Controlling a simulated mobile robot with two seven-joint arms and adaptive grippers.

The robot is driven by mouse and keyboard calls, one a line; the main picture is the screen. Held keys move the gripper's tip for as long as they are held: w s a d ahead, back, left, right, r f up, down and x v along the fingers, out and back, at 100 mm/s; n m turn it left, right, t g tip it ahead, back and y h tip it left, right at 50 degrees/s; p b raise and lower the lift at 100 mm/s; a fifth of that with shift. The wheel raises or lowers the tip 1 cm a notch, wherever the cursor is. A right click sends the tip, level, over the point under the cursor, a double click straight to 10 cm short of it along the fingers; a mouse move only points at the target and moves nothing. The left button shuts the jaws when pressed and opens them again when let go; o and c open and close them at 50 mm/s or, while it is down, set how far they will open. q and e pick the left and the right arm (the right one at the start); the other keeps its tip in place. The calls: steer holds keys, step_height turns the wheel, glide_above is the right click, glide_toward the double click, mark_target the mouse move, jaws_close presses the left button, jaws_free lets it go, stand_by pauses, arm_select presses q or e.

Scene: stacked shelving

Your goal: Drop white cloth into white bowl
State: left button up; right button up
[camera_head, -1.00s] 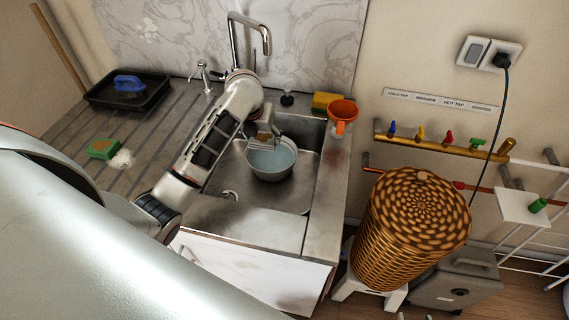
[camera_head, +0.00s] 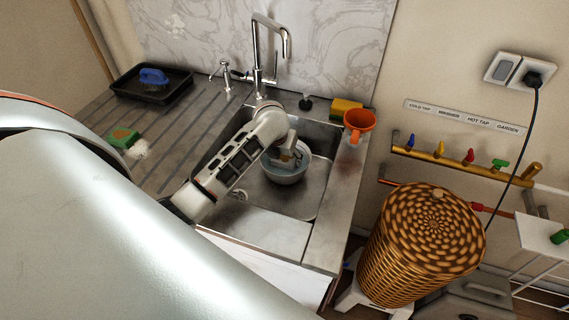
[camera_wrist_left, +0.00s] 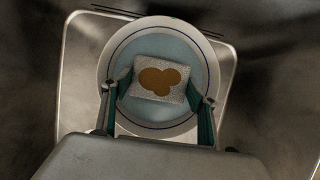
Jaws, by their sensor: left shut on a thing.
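The white bowl (camera_head: 287,178) sits in the steel sink, with a pale blue inside. In the left wrist view its rim with a dark blue line (camera_wrist_left: 203,58) shows around my gripper. My left gripper (camera_head: 289,157) is over the bowl, its fingers reaching down toward it. In the left wrist view the gripper (camera_wrist_left: 158,97) is shut on the white cloth (camera_wrist_left: 146,65), a small pale piece with a brown stain, held over the bowl's middle. Whether the cloth touches the bowl's inside, I cannot tell. My right gripper is not in view.
The sink (camera_head: 318,190) has a tall tap (camera_head: 270,45) behind it. An orange cup (camera_head: 358,121) and yellow sponge (camera_head: 345,107) stand at its back right. A wicker basket (camera_head: 425,245) stands right.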

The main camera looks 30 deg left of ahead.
mark_target(283, 161)
arm_select(q)
step_height(283, 161, down, 3)
steer(key=shift+f, duration=0.15)
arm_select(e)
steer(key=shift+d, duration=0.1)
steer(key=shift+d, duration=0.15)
arm_select(q)
steer(key=o, duration=0.8)
steer(key=shift+f, duration=0.15)
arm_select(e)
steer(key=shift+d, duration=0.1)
